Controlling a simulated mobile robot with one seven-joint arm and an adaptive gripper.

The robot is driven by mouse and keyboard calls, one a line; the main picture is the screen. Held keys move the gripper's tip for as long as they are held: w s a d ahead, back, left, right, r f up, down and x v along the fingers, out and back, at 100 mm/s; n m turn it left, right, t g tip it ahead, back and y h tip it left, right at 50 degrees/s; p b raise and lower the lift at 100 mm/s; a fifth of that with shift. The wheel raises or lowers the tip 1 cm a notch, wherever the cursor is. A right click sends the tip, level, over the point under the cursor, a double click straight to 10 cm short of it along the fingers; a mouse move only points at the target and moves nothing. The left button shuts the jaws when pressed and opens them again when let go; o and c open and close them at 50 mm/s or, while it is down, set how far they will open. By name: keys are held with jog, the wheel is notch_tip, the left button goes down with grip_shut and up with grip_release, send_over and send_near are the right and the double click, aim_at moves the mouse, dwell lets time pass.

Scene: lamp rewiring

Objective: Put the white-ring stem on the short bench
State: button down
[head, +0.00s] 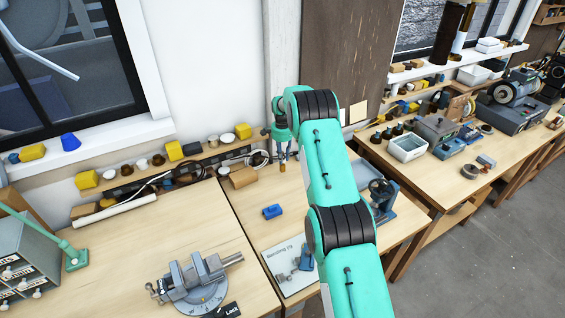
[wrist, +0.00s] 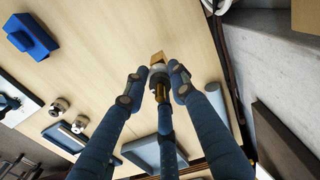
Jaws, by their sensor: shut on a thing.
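My gripper (head: 283,154) hangs over the back of the middle bench (head: 240,215), which may be the short bench. In the wrist view its dark blue fingers (wrist: 157,85) are closed around a slim brass-coloured stem (wrist: 162,94) with a pale ring (wrist: 158,70) near its end. A tan end or block shows just past the ring; I cannot tell whether it belongs to the stem. In the head view only a small orange-brown tip (head: 283,168) shows below the fingers. It appears to be above the bench top, though contact is hard to judge.
A blue block (head: 272,211) lies on the middle bench, with a cardboard box (head: 243,177) at its back edge. A bending jig (head: 290,268) stands at the front. A vise (head: 195,285) is on the left bench. Bare wood surrounds the blue block.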

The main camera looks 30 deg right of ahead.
jog(key=shift+f, duration=1.45)
jog(key=shift+f, duration=0.15)
jog(key=c, duration=1.4)
grip_release()
jog(key=shift+c, duration=0.2)
notch_tip(320, 180, up, 12)
jog(key=shift+r+b, duration=0.1)
jog(key=shift+b, duration=0.2)
jog(key=shift+a, duration=0.1)
